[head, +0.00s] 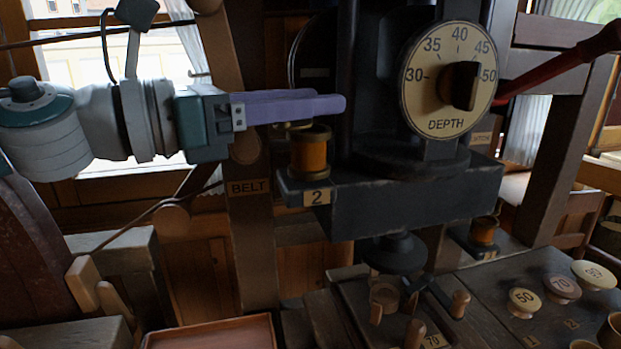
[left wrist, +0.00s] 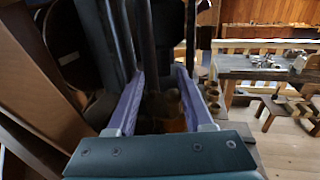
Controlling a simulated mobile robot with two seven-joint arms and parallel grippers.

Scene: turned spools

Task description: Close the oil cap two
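The oil cup marked 2 (head: 309,157) is amber with brass rims and sits on the left end of the dark machine head, above its "2" label (head: 318,197). A brass piece, perhaps its cap (head: 293,126), shows just above the cup, partly hidden by my fingers; I cannot tell how far it is open. My left gripper (head: 338,104) reaches in from the left, its purple fingers level and just above the cup. In the left wrist view the fingers (left wrist: 160,82) are apart, with the amber cup (left wrist: 175,122) seen between and below them. My right gripper is not in view.
A depth dial (head: 447,80) and dark column stand right of my fingers. A red lever (head: 560,68) juts out at upper right. A second amber oil cup (head: 484,231) sits further right. A wooden post marked BELT (head: 249,187) stands left. Numbered knobs (head: 523,302) lie on the bench.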

